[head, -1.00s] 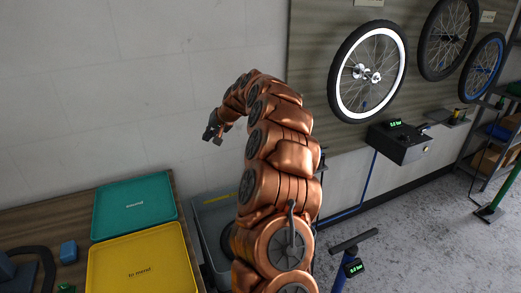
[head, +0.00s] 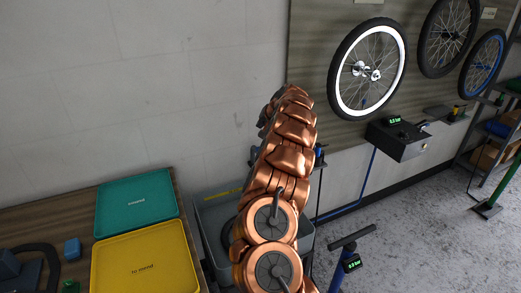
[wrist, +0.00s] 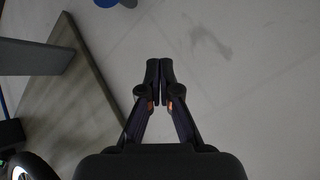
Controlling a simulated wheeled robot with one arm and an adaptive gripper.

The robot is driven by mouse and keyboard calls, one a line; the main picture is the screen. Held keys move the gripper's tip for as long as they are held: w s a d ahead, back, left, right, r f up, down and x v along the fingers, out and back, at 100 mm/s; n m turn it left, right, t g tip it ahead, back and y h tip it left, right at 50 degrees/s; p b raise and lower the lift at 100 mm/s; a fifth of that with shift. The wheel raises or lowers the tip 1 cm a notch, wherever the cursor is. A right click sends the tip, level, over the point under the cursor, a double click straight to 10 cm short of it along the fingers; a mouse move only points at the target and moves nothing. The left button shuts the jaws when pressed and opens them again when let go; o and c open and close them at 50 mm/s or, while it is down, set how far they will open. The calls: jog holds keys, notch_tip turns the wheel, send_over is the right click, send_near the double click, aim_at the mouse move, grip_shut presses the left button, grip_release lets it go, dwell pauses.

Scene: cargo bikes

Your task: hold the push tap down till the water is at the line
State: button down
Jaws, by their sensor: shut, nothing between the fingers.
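A grey tub (head: 207,218) stands on the floor to the right of the bench, with a yellow strip (head: 222,192) along its back. My arm covers much of it, so its water and any line inside cannot be made out. A small dark and blue fitting (head: 320,155) shows on the wall just right of my arm; I cannot tell whether it is the push tap. My gripper (wrist: 160,75) is shut and empty in the wrist view, in front of a pale surface. In the head view it is mostly hidden behind my arm.
A teal tray (head: 137,187) and a yellow tray (head: 145,245) lie on the bench at left. A floor pump (head: 350,262) stands right of the tub. A black box (head: 400,142) with a green display is on the wall below the white-rimmed wheel (head: 337,95).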

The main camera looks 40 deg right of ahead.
jog(key=shift+f, duration=0.1)
notch_tip(320, 180, down, 8)
jog(key=b, duration=0.3)
jog(key=shift+f+b, duration=0.35)
jog(key=shift+b, duration=0.1)
jog(key=shift+f, duration=0.15)
dwell(1.2)
jog(key=shift+f+b, duration=0.25)
jog(key=shift+b, duration=0.35)
